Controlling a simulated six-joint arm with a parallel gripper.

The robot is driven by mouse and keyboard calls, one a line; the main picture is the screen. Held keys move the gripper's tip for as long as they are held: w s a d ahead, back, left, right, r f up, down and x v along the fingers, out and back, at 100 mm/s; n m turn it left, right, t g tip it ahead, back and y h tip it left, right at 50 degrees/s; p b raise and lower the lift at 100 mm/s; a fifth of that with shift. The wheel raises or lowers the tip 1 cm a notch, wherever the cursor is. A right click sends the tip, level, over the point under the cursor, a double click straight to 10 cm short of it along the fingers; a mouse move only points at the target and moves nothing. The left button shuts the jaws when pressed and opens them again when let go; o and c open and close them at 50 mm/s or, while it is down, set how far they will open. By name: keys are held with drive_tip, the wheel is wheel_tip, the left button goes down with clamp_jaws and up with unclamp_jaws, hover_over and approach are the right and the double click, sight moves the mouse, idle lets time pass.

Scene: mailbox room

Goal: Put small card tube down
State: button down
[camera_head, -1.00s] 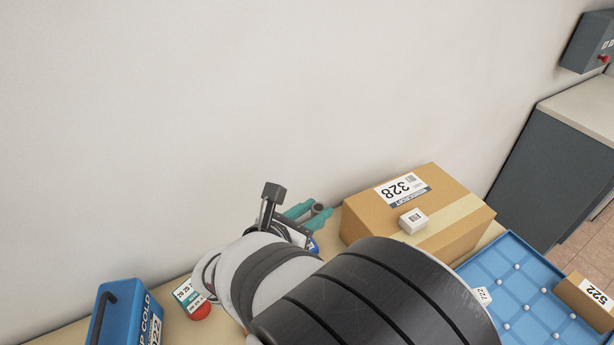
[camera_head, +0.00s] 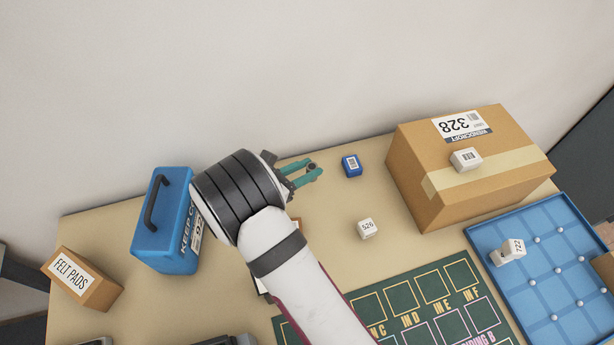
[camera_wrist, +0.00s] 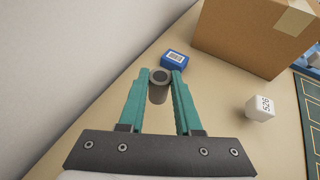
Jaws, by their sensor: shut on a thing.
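The small card tube (camera_wrist: 159,88) shows in the wrist view as a grey-brown cylinder with a dark round end facing the camera. My gripper (camera_wrist: 162,76) has its two teal fingers on either side of the tube near their tips, shut on it. In the head view my gripper (camera_head: 309,171) is over the back part of the table, left of a small blue block. The tube cannot be made out clearly there. Whether its lower end touches the table I cannot tell.
The small blue block (camera_head: 352,166) is close to my fingertips. A large carton (camera_head: 430,185) stands to the right, a white cube (camera_head: 366,229) in front. A blue case (camera_head: 165,225) is left of my wrist. The wall rises behind. Bare tabletop (camera_head: 335,205) lies between block and cube.

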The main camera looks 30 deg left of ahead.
drive_tip(key=shift+a+f, duration=0.1)
drive_tip(key=shift+f, duration=1.9)
drive_tip(key=c, duration=0.6)
unclamp_jaws()
drive_tip(key=shift+f, duration=0.15)
